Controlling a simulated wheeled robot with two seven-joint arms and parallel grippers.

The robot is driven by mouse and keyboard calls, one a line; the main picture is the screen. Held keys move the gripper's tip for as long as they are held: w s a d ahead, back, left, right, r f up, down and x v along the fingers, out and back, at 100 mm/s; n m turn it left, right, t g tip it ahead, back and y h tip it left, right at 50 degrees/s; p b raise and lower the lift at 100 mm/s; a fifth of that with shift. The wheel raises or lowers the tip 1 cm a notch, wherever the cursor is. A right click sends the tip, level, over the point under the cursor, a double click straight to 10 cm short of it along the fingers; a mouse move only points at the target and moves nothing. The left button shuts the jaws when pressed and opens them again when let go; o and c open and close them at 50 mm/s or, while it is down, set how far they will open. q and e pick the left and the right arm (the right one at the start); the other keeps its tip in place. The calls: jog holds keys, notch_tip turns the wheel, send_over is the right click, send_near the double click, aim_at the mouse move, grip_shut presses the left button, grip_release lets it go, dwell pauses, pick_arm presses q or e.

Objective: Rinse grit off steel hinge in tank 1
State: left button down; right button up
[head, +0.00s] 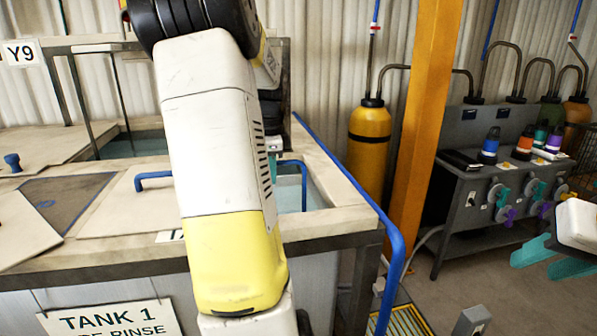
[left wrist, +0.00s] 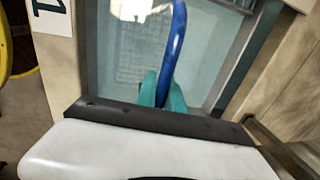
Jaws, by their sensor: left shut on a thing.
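My left gripper (left wrist: 163,92) is shut on a blue curved handle (left wrist: 178,45) over the open water of tank 1 (head: 335,222). In the head view my left arm hides most of that gripper, and the blue handle (head: 303,180) shows beside it at the opening. In the left wrist view, a faint mesh grid (left wrist: 135,62) shows in the water. A bright white patch (left wrist: 131,9) sits at the top edge; I cannot tell whether it is the steel hinge. My right gripper (head: 550,257) is open and empty at the right edge, away from the tank.
A lid with a blue handle (head: 153,178) lies left of the opening. A blue pipe (head: 385,225) runs along the tank's right side. An orange post (head: 424,110), a yellow cylinder (head: 369,140) and a grey bench (head: 470,185) stand beyond. Some floor is clear at right.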

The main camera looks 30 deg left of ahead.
pick_arm(q)
jog(key=shift+a, duration=0.1)
dwell(1.7)
dwell(2.0)
jog(key=shift+r, duration=0.1)
